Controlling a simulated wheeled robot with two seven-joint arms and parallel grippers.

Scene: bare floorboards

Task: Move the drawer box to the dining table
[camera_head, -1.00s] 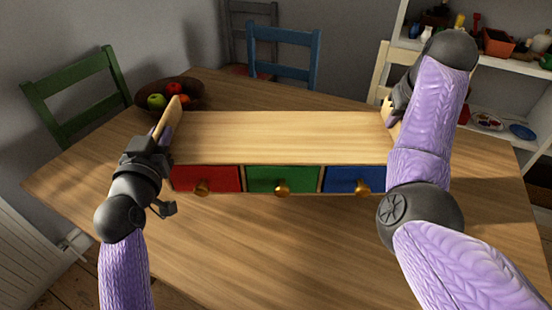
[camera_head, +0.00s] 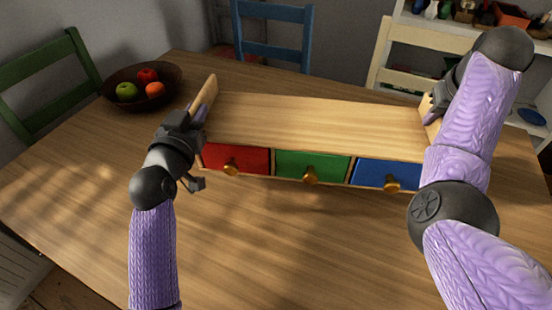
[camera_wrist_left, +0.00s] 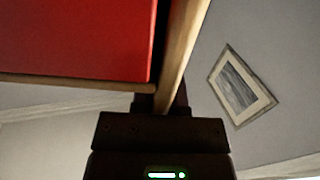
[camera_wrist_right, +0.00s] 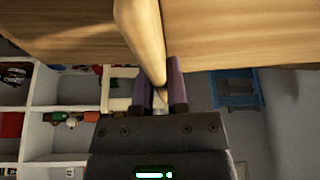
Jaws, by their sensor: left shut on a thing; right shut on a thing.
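The wooden drawer box (camera_head: 310,120) has a red, a green and a blue drawer with brass knobs, all closed. It is over the dining table (camera_head: 270,240); I cannot tell whether it touches the top. My left gripper (camera_head: 200,115) is shut on the box's left end panel, which also shows beside the red drawer in the left wrist view (camera_wrist_left: 182,50). My right gripper (camera_head: 432,112) is shut on the right end panel, seen between the fingers in the right wrist view (camera_wrist_right: 146,40). My right arm hides part of the box's right end.
A dark fruit bowl (camera_head: 165,98) with apples and an orange stands on the table, left of the box. Green (camera_head: 45,85), blue (camera_head: 272,40) and cream (camera_head: 400,65) chairs stand around the table. A white shelf (camera_head: 480,30) is at the back right. The table's front is clear.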

